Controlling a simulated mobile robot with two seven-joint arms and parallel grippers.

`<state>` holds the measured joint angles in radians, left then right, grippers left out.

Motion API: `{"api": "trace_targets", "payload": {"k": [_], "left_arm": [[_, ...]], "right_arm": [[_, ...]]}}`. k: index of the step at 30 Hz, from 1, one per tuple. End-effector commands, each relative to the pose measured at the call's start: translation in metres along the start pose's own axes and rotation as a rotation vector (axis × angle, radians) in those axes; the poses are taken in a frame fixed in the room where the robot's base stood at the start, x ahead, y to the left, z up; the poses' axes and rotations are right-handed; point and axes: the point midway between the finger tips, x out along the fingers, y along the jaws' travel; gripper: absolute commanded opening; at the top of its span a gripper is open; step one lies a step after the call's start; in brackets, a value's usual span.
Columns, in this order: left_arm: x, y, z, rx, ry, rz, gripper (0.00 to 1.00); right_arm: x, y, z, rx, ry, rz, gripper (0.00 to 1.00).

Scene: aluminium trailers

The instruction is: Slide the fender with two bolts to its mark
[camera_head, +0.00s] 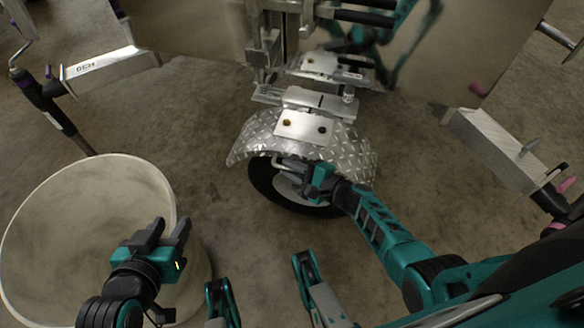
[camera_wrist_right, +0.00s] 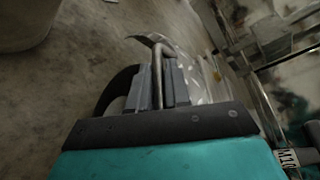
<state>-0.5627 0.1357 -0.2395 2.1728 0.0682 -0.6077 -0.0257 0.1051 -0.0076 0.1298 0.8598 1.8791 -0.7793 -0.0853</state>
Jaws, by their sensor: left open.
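The fender (camera_head: 252,137) is a curved diamond-plate arch over a black wheel (camera_head: 268,188) in the middle of the head view. A pale plate (camera_head: 305,127) on its top carries two bolts, one brownish (camera_head: 288,122) and one dark (camera_head: 322,129). My right gripper (camera_head: 300,168) is at the fender's near side, in front of the wheel. In the right wrist view its fingers (camera_wrist_right: 160,85) are closed around a bent metal rod (camera_wrist_right: 160,55) by the fender's edge. I cannot make out the mark.
A large white barrel (camera_head: 90,170) stands at the left. Metal clamps and brackets (camera_head: 320,68) sit just behind the fender. Reflective aluminium panels (camera_head: 190,28) close off the back. An aluminium beam (camera_head: 490,145) juts out at the right. Concrete floor is clear between barrel and wheel.

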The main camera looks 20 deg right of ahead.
Motion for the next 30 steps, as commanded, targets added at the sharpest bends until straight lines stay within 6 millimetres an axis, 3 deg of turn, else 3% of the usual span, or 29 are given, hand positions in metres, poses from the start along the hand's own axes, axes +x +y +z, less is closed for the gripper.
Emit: {"api": "trace_targets", "payload": {"k": [14,22,29,30], "left_arm": [[-0.001,0.0,0.002,-0.002,-0.004,-0.001,0.43],[-0.001,0.0,0.005,-0.004,-0.01,-0.001,0.43],[-0.001,0.0,0.005,-0.004,-0.01,-0.001,0.43],[-0.001,0.0,0.005,-0.004,-0.01,-0.001,0.43]], "right_arm": [[-0.001,0.0,0.0,0.0,0.0,0.0,0.0],[-0.022,0.0,-0.01,-0.001,0.001,-0.001,0.0],[-0.021,0.0,-0.009,-0.001,0.001,0.0,0.0],[-0.021,0.0,-0.009,-0.001,0.001,0.0,0.21]]}}
